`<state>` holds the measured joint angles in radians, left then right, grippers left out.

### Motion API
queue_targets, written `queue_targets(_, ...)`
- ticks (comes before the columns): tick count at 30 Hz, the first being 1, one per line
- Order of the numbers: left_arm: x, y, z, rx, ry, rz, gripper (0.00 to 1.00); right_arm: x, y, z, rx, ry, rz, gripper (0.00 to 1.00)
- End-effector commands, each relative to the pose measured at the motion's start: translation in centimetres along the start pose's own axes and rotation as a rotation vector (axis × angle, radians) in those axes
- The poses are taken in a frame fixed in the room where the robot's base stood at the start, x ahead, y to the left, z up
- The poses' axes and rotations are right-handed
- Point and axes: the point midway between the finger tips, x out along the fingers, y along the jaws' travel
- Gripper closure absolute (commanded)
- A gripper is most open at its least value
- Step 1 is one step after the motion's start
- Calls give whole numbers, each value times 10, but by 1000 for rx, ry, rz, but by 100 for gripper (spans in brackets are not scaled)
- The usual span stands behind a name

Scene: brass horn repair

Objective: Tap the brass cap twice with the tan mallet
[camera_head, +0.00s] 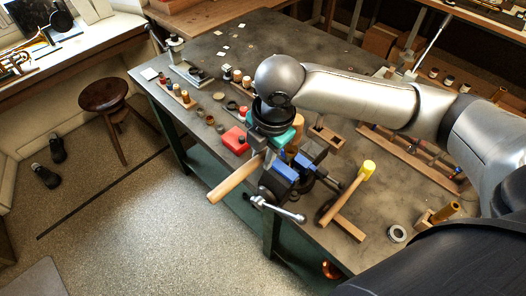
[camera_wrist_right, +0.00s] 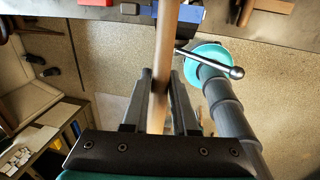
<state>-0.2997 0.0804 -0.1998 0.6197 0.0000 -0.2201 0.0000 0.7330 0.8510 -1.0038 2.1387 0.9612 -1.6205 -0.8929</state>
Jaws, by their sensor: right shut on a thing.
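My right gripper (camera_head: 262,158) comes down over the bench's front edge, shut on a tan wooden handle (camera_head: 232,182). The handle sticks out to the lower left past the bench edge. In the wrist view the handle (camera_wrist_right: 163,50) runs between the two fingers (camera_wrist_right: 160,85). A tan rounded wooden piece (camera_head: 297,134) shows just behind the wrist; I cannot tell whether it is the mallet's head. A blue-jawed vise (camera_head: 290,177) is right beside the gripper, and it also shows in the wrist view (camera_wrist_right: 188,13). I cannot make out the brass cap for certain. My left gripper is not in view.
A red box (camera_head: 235,140) and several small parts lie left on the bench (camera_head: 205,48). A brass cylinder (camera_head: 444,211) is at the right. The vise's metal bar (camera_head: 280,209) juts forward. A stool (camera_head: 103,95) stands on open floor.

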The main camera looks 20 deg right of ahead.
Motion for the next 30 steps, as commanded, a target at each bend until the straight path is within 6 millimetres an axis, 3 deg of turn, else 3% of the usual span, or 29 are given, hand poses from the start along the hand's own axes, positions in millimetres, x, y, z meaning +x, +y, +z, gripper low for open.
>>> queue_targets(8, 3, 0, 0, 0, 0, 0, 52, 5, -1, 0, 0, 0, 1, 100)
queue_targets(17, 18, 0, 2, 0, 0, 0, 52, 41, -7, 0, 0, -1, 0, 100)
queue_targets(23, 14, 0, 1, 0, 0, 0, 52, 38, -6, 0, 0, 0, 0, 100)
queue_targets(30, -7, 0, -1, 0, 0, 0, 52, 22, -4, 0, 0, 0, -1, 100)
